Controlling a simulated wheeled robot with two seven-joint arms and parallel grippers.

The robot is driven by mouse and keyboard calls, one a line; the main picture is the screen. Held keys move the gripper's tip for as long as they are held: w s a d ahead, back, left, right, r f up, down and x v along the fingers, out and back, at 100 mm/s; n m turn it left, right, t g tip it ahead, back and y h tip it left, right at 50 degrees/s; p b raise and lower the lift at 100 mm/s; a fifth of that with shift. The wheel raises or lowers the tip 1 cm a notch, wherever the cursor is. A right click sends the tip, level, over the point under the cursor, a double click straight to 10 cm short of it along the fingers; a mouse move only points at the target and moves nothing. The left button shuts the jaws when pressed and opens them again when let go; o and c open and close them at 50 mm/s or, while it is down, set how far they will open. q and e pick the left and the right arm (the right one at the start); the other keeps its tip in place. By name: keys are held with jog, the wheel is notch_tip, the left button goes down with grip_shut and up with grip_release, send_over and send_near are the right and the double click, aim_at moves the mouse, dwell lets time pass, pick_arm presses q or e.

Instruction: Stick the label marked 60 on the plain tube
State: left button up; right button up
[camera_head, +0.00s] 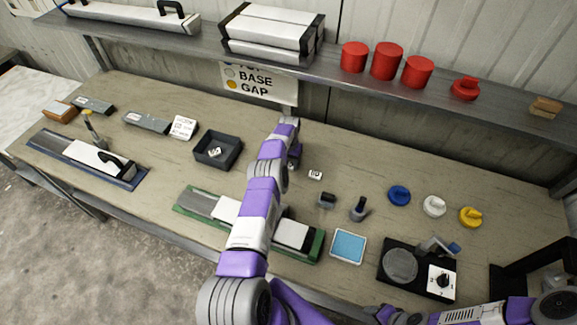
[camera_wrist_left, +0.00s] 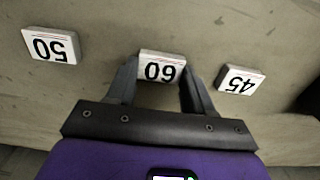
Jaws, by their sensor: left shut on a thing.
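The white label marked 60 (camera_wrist_left: 161,68) is between the two fingers of my left gripper (camera_wrist_left: 158,84), which is shut on it at or just above the table. In the head view my left arm largely hides this gripper (camera_head: 291,165). A label marked 50 (camera_wrist_left: 51,46) and a label marked 45 (camera_wrist_left: 240,80) lie on either side, apart from the fingers. One white tube with a black end (camera_head: 100,160) lies on a blue base at the left. Another white tube (camera_head: 292,235) lies on a green base, partly behind my left arm. I cannot tell which tube is plain.
A dark tray (camera_head: 228,146) holds a small white piece. Blue (camera_head: 399,195), white (camera_head: 434,206) and yellow (camera_head: 470,217) caps lie at the right. A light-blue pad (camera_head: 348,247) and a black device (camera_head: 400,266) are near the front edge. A shelf (camera_head: 335,80) runs behind.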

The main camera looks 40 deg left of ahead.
aim_at(289, 164)
pick_arm(q)
jog(key=shift+r, duration=0.15)
jog(key=shift+r+p, duration=2.5)
jog(key=shift+r, duration=0.45)
jog(key=shift+f, duration=0.1)
